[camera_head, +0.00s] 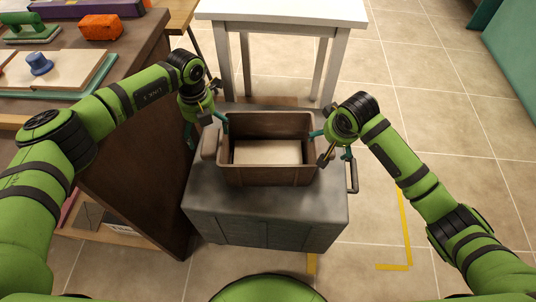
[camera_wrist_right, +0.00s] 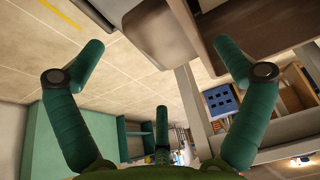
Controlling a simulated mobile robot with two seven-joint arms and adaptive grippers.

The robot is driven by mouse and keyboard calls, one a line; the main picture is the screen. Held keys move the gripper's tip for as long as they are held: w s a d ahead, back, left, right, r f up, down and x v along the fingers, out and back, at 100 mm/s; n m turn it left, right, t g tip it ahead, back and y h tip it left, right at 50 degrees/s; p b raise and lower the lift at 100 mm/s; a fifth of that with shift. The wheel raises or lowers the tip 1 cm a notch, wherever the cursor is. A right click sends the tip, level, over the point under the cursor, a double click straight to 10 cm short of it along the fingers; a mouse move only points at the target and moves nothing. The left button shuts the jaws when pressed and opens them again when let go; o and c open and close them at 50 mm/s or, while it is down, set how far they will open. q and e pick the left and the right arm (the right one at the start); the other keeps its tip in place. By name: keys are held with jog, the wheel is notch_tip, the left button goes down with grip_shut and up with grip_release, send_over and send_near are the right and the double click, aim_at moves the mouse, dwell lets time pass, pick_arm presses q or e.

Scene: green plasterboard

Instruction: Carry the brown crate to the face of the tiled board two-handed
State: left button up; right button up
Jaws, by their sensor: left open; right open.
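The brown crate (camera_head: 268,176) stands upright on a grey cabinet (camera_head: 265,207), with a pale block (camera_head: 267,152) inside it. My left gripper (camera_head: 207,127) is open at the crate's left end, one teal finger close to the rim. My right gripper (camera_head: 332,144) is open at the right end, one finger close to the rim there. I cannot tell whether either touches. In the right wrist view my right gripper (camera_wrist_right: 160,52) is open and empty between its fingers, with a brown wall, apparently the crate (camera_wrist_right: 262,22), behind one fingertip. I cannot pick out a tiled board.
A white table (camera_head: 285,12) stands just behind the cabinet. A brown workbench (camera_head: 130,165) with boards and tools is close on the left. A green panel (camera_head: 512,50) is at the far right. Tiled floor with yellow tape (camera_head: 405,225) is clear on the right.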

aim_at(209, 140)
pick_arm(q)
jog(key=shift+f, duration=3.5)
pick_arm(e)
jog(key=shift+x, duration=3.5)
pick_arm(q)
jog(key=shift+c, duration=0.4)
pick_arm(e)
jog(key=shift+c, duration=0.4)
pick_arm(q)
jog(key=c, duration=1.3)
pick_arm(e)
jog(key=c, duration=1.3)
pick_arm(q)
jog(key=shift+w+r, duration=0.2)
jog(key=shift+r, duration=0.1)
pick_arm(e)
jog(key=shift+w+r, duration=0.25)
